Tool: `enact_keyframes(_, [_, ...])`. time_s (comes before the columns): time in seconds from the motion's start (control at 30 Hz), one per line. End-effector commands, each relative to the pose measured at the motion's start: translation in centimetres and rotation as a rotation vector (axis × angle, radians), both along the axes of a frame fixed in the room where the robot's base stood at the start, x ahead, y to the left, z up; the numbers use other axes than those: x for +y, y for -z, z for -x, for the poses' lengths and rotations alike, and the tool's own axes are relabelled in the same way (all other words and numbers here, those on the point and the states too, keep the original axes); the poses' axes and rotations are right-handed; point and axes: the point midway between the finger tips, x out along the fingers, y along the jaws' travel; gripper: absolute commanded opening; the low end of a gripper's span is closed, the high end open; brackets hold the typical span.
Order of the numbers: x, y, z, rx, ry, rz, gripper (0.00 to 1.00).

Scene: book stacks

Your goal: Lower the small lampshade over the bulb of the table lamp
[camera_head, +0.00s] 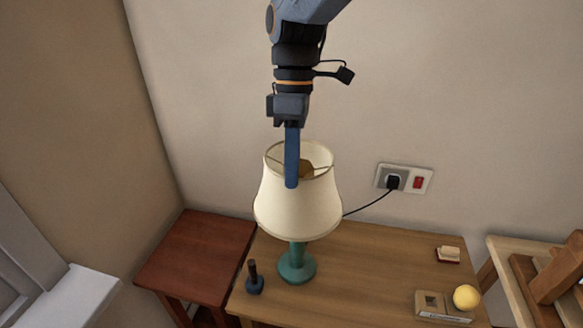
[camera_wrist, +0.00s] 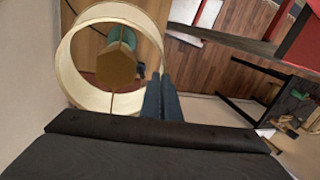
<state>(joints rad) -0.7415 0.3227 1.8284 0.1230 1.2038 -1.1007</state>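The cream lampshade (camera_head: 298,210) is upright over the table lamp, whose teal base (camera_head: 297,268) and short stem show below it on the wooden table. The bulb is not clearly seen. My gripper (camera_head: 292,184) reaches down from above at the shade's top rim. In the wrist view its two blue fingers (camera_wrist: 161,82) are close together at the right side of the lampshade's rim (camera_wrist: 72,72), apparently pinching it. A brown hexagonal cap on thin wires (camera_wrist: 116,66) sits inside the ring, with teal lamp parts behind it. I cannot tell if the shade rests on the lamp.
A dark blue-black upright object (camera_head: 254,280) stands left of the lamp. A small box (camera_head: 440,306), a yellow ball (camera_head: 466,297) and a red-white block (camera_head: 448,254) are at right. A wall socket (camera_head: 404,179) holds the lamp's plug. A reddish side table (camera_head: 195,250) adjoins at left.

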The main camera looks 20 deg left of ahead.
Motion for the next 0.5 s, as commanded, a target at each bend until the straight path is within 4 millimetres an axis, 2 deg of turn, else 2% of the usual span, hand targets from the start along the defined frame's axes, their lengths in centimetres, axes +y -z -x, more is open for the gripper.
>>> enact_keyframes(0.5, [-0.05,0.24,-0.01,0.000,0.000,0.000,0.00])
